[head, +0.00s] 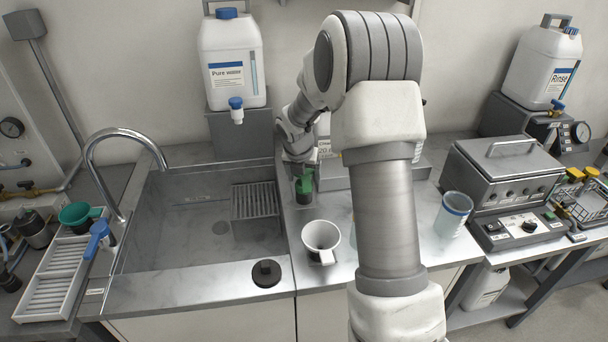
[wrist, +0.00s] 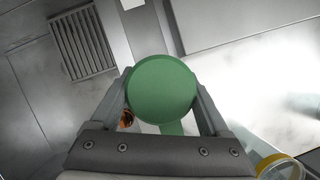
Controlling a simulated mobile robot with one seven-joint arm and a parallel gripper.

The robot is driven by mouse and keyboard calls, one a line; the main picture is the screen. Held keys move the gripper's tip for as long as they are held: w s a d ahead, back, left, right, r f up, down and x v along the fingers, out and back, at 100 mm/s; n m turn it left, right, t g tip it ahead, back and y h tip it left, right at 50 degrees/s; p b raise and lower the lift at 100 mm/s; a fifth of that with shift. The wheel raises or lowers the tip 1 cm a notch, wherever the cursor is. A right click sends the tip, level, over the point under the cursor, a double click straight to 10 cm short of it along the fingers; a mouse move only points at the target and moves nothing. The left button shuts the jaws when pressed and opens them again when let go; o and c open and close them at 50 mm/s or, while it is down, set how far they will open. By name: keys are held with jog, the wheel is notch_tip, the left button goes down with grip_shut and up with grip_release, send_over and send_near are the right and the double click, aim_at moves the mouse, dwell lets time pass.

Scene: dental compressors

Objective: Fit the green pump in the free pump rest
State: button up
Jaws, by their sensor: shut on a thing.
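My gripper (head: 300,168) is shut on the green pump (head: 304,185), beside the sink's right edge in the head view. In the wrist view, the green pump's round top (wrist: 162,88) fills the space between my two fingers. A green strip shows below it. The pump's lower part looks dark in the head view; whether it touches the counter cannot be told. I cannot clearly make out a free pump rest in either view; my arm hides part of the counter.
A white cup (head: 321,240) stands in front of the pump. The sink (head: 190,225) lies left, with a tap (head: 120,150). A white rack (head: 55,280) is at far left, near a green funnel-like piece (head: 78,215). A blue-rimmed beaker (head: 453,213) and steel bath (head: 505,170) stand right.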

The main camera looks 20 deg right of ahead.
jog(key=o, duration=1.2)
jog(key=shift+o, duration=0.2)
jog(key=p+v, duration=0.2)
jog(key=v, duration=1.5)
jog(key=shift+r+p, duration=0.2)
jog(key=shift+p, duration=0.1)
